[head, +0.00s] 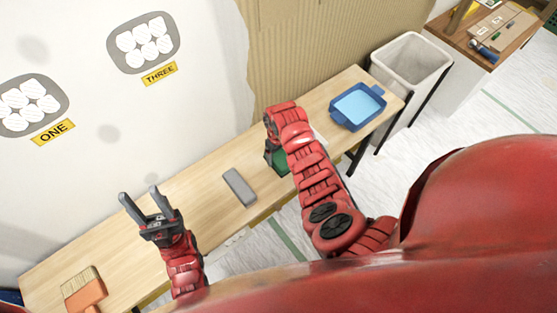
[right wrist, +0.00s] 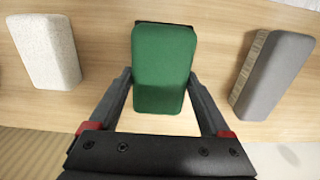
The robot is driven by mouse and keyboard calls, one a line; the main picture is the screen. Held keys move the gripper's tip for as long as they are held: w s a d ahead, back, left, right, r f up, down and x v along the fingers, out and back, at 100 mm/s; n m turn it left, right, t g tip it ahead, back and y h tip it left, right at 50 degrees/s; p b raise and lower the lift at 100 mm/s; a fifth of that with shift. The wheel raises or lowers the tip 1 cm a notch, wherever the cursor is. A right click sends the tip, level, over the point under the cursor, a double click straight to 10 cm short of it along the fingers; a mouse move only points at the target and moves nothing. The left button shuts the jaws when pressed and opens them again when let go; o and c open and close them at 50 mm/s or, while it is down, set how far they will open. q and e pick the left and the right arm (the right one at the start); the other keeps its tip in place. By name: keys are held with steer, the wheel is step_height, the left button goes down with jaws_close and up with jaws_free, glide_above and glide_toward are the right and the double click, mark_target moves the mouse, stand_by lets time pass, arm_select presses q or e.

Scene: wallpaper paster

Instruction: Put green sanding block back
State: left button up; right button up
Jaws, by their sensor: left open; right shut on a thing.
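The green sanding block (right wrist: 162,68) is between the two fingers of my right gripper (right wrist: 163,100) in the right wrist view, over the wooden bench. In the head view the green block (head: 279,160) is mostly hidden behind my right arm. My right gripper (head: 270,152) is shut on it there. I cannot tell whether the block touches the bench. My left gripper (head: 148,205) is open and empty, above the left part of the bench.
A grey block (head: 239,187) lies left of the green one; it also shows in the right wrist view (right wrist: 272,75), opposite a whitish block (right wrist: 45,50). The bench (head: 205,205) also holds a blue tray (head: 338,115) and an orange brush (head: 84,293). A white bin (head: 412,60) stands beyond.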

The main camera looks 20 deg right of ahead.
steer(key=shift+f, duration=1.9)
steer(key=o, duration=1.2)
